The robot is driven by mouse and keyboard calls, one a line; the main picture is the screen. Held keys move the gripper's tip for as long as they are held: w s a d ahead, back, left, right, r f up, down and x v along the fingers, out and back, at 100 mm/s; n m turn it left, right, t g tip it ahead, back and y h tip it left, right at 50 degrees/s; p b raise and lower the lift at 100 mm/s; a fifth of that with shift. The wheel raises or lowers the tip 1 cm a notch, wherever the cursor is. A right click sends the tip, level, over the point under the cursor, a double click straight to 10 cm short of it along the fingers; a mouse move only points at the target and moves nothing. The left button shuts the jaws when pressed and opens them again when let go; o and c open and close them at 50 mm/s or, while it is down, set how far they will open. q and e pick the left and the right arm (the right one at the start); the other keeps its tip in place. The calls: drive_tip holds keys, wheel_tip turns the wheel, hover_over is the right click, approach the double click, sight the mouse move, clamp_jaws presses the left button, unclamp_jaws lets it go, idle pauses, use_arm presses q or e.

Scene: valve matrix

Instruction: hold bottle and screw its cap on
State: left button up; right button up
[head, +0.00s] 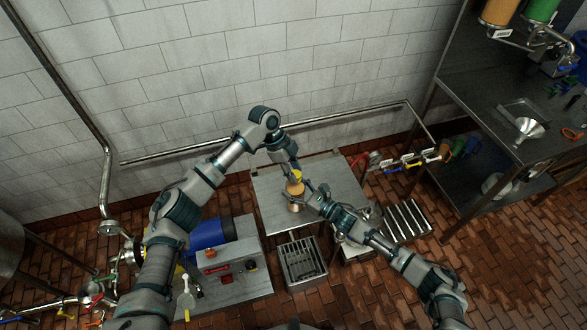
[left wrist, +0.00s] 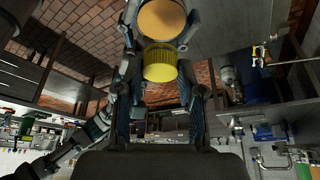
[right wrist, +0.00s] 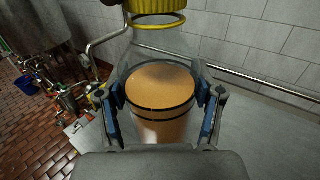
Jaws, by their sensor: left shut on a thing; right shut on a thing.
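A clear bottle (head: 295,188) with orange contents stands roughly upright over the steel table in the middle of the head view. My right gripper (right wrist: 162,98) is shut around its body, with one finger on each side. A ribbed yellow cap (left wrist: 160,63) is at the bottle's mouth; it also shows at the top edge of the right wrist view (right wrist: 155,6). My left gripper (left wrist: 160,82) is shut on the cap from above. The cap lines up with the bottle neck, but I cannot tell whether its threads are engaged. The bottle's base is partly hidden.
The steel table (head: 340,190) has bare room right of the bottle. A bench with a blue motor (head: 207,234) and red switch is at left. A basket (head: 301,262) stands in front. A shelf with a funnel (head: 529,128) is at right. A pipe (head: 170,152) runs along the wall.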

use_arm(q)
drive_tip(key=m, duration=0.1)
drive_tip(key=m+g, duration=0.1)
drive_tip(key=m, duration=0.1)
drive_tip(key=m+y, duration=0.1)
drive_tip(key=shift+w+d+m, duration=0.1)
drive_tip(key=shift+w+m, duration=0.25)
drive_tip(key=shift+m, duration=0.05)
drive_tip(key=shift+m+g+y, duration=0.3)
drive_tip(key=shift+m+g, duration=0.3)
drive_tip(key=shift+m, duration=0.4)
drive_tip(key=o, duration=0.7)
drive_tip(key=shift+s, duration=0.1)
drive_tip(key=shift+c, duration=0.2)
drive_tip(key=shift+r, duration=2.25)
